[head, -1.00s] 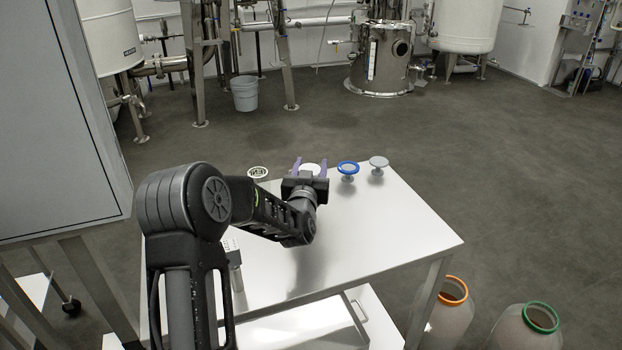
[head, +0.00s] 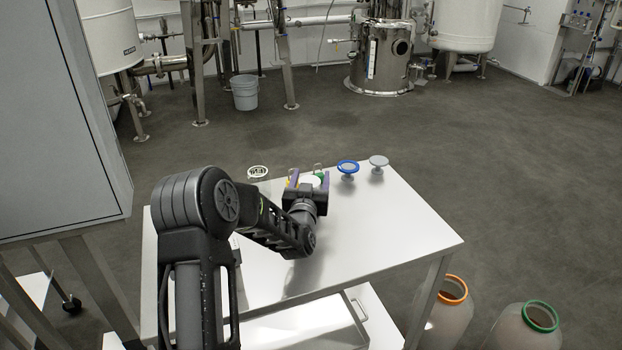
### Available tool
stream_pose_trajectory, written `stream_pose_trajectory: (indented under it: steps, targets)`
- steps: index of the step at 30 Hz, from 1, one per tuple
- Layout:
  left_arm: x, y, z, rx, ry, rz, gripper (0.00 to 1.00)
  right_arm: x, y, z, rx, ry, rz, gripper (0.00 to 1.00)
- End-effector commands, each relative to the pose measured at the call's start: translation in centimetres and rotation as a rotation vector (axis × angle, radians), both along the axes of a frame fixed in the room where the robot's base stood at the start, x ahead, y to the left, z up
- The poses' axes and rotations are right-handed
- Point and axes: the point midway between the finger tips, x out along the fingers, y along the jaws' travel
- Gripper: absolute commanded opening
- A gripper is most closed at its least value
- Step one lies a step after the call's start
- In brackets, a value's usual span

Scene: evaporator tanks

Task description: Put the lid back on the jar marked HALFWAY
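The fingers look closed on the lid. Behind it, small green and yellow parts and two clear loops show, partly hidden by the gripper. A blue-ringed lid (head: 347,167), a grey lid (head: 378,161) and a white lid with dark markings (head: 258,172) are at the far edge. An orange-rimmed jar (head: 447,310) and a green-rimmed jar (head: 525,328) stand open at lower right. No HALFWAY marking is readable. My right gripper is out of view.
The white table (head: 385,222) is mostly bare at right. A grey cabinet (head: 60,120) stands at left. A grey bucket (head: 244,93) and steel tanks (head: 381,60) stand at the back, with open floor between them and the table.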

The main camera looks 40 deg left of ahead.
Motion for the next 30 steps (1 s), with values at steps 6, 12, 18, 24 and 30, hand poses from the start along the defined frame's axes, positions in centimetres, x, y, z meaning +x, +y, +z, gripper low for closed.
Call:
stream_pose_trajectory:
  steps: [6,12,18,24,30]
  targets:
    - [0.0,0.0,0.0,0.0,0.0,0.0,0.72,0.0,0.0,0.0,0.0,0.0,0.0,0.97]
    - [0.0,0.0,0.3,0.0,0.0,0.0,0.72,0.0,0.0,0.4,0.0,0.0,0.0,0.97]
    - [-1.6,-0.9,0.1,0.0,0.0,-0.001,0.72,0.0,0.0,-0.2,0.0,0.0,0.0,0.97]
    - [-5.0,-2.6,0.1,0.0,0.0,0.0,0.72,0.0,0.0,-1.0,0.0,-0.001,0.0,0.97]
    - [-8.5,-4.4,0.1,0.0,0.0,-0.001,0.72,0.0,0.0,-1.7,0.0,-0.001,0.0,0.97]
